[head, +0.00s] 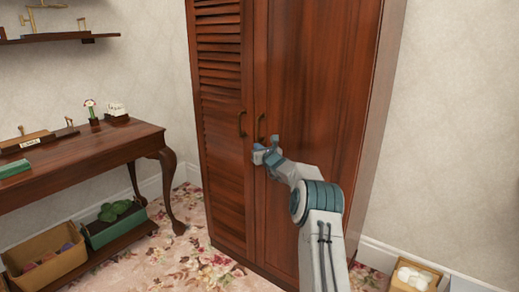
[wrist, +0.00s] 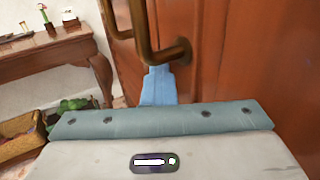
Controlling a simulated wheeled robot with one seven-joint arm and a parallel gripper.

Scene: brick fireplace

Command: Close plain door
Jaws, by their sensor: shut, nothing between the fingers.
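The plain door (head: 315,90) is the right-hand smooth panel of a tall reddish-brown wooden cabinet. It looks shut or nearly flush with the louvered door (head: 222,90) on its left; I cannot tell if a small gap remains. Its curved brass handle (head: 261,127) is near its left edge. My gripper (head: 263,156) is shut and empty at the door's front, just below this handle. In the wrist view, the blue fingers (wrist: 158,86) are together right under the brass handle (wrist: 146,38), with the plain door (wrist: 240,45) behind. Whether they touch it is unclear.
A wooden side table (head: 85,155) with small items stands left of the cabinet. A tan bin (head: 45,262) and a green planter box (head: 115,228) are on its low shelf. A small box of white balls (head: 414,276) sits on the floor at right.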

